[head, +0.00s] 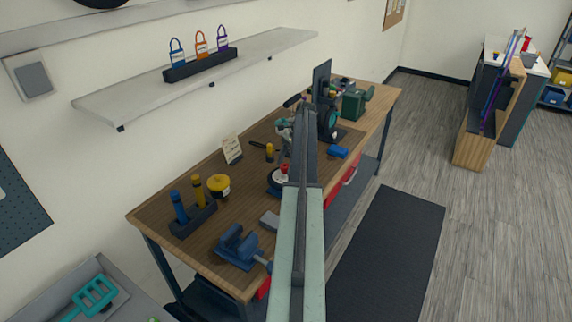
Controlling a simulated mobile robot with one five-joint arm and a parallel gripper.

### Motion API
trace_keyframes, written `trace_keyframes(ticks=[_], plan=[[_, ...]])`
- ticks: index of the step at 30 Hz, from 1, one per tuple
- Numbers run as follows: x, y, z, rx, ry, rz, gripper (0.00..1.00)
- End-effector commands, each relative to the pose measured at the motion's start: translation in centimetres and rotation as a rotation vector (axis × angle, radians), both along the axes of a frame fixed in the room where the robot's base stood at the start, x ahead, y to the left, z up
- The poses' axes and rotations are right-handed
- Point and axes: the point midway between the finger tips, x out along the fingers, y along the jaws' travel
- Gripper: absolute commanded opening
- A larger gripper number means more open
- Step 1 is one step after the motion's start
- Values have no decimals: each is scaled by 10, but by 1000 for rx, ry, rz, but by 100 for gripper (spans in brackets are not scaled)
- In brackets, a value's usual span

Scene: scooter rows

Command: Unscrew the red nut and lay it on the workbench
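My arm (304,220) reaches from the bottom edge up over the workbench and hides part of it. I cannot clearly make out my gripper's fingers at the far end of the arm. The workbench (245,200) has a brown wooden top and runs along the wall. A small round piece with red and white on a dark blue base (275,185) stands just left of my arm. I cannot tell whether its red part is the red nut. A black upright stand with a dark wheel (328,117) is partly hidden behind my arm.
On the bench are a blue vise (237,246), a dark holder (193,218) with blue and yellow tools, a yellow round tin (218,186), a card (232,149) and a green machine (353,105). A shelf (190,75) hangs above. Floor is clear around the dark mat (391,255).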

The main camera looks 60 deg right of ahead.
Motion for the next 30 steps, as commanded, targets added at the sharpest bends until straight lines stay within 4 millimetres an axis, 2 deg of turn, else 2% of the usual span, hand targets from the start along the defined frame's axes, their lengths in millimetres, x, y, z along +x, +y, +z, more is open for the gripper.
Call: trace_keyframes(ticks=[10, 22, 25, 30], plan=[[0, -3, 7, -1, -3, -3, 63], [-11, -25, 69, -1, -2, -3, 63], [-13, -28, 74, -1, -1, -2, 63], [-13, -29, 72, 0, -1, -3, 63]])
